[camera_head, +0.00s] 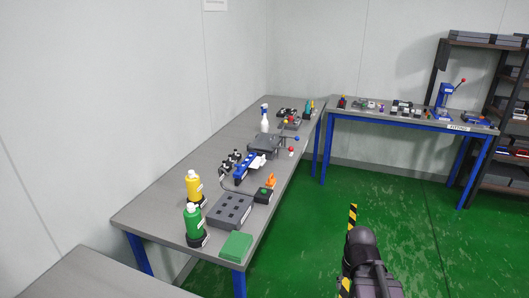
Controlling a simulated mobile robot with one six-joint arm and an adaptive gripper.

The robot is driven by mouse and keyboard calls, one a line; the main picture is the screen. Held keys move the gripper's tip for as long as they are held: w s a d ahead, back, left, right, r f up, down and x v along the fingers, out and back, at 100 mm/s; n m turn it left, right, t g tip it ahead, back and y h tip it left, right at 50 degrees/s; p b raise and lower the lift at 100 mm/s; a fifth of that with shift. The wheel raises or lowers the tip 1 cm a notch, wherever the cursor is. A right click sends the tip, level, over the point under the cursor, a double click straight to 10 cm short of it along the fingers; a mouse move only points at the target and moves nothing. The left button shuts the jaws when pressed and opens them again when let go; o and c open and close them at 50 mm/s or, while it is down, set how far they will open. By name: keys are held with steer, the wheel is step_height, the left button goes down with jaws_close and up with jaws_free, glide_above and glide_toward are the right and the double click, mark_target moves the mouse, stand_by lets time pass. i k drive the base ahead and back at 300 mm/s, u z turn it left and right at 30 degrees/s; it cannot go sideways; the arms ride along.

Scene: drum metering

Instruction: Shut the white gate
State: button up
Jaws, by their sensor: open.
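I cannot clearly pick out a white gate. A blue device with white parts (250,168) stands on the long grey bench, near its right edge; its details are too small to tell whether any part is a gate, open or shut. A dark part of my arm (362,262) rises at the bottom right, over the green floor and apart from the bench. My gripper's fingers do not show.
The long bench (165,198) bears a yellow bottle (194,188), a green bottle (194,226), a grey block with dark holes (230,210), a green pad (236,246) and a white spray bottle (264,120). A second bench (400,118) and dark shelves (490,100) stand behind. Green floor (310,235) is clear.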

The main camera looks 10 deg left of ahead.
mark_target(259, 161)
steer(key=u, duration=0.2)
steer(key=i, duration=1.55)
steer(key=u, duration=0.15)
